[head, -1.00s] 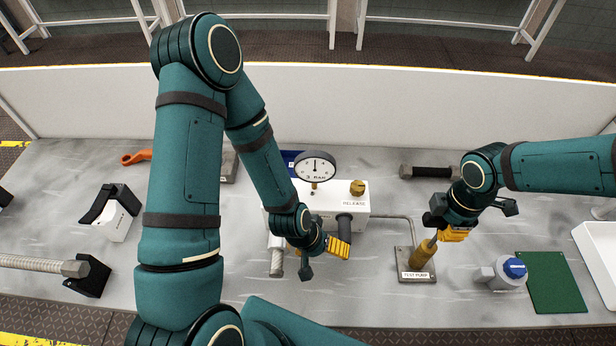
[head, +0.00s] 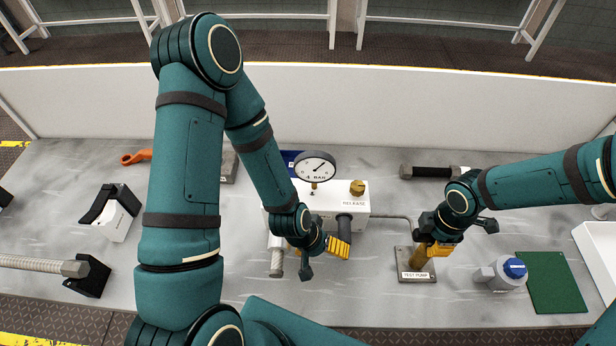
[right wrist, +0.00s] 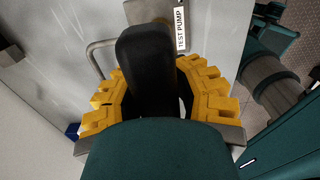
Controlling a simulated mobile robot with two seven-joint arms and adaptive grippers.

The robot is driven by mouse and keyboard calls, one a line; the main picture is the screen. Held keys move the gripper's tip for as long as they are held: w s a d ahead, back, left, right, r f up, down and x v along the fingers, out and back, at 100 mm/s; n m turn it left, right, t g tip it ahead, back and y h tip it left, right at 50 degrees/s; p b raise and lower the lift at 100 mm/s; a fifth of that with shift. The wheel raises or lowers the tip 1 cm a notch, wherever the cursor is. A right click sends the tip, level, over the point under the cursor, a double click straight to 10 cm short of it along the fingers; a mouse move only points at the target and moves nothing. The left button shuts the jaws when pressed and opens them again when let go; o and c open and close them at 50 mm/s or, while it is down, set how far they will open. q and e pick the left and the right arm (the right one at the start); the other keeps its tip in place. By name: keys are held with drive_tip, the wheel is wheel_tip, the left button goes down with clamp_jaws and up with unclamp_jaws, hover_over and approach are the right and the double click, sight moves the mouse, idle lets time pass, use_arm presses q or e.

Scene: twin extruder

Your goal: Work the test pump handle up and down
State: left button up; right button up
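The test pump is a brass cylinder (head: 417,262) on a grey plate labelled TEST PUMP (head: 417,277). Its black handle (right wrist: 148,65) shows in the right wrist view between the yellow fingers of my right gripper (right wrist: 155,95). The fingers are closed in around the handle, with a narrow gap visible on the right side. In the head view my right gripper (head: 437,250) sits low over the pump and hides the handle. My left gripper (head: 325,250) hangs in front of the white block; its finger opening is not clear.
A round gauge (head: 315,167), marked 4 BAR, stands above the white block (head: 327,200) with a brass release knob (head: 357,187). A pipe (head: 397,218) runs to the pump. A blue-capped grey fitting (head: 507,272) and green mat (head: 556,283) lie right of the pump.

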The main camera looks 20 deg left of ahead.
drive_tip(key=o, duration=0.4)
drive_tip(key=shift+o, duration=0.2)
use_arm(q)
wheel_tip(320, 180, up, 2)
drive_tip(key=shift+r+p, duration=0.15)
drive_tip(key=shift+p, duration=1)
use_arm(e)
wheel_tip(320, 180, up, 3)
drive_tip(key=shift+f, duration=0.15)
use_arm(q)
drive_tip(key=shift+r, duration=0.1)
use_arm(e)
drive_tip(key=shift+r, duration=2.2)
drive_tip(key=shift+s, duration=0.1)
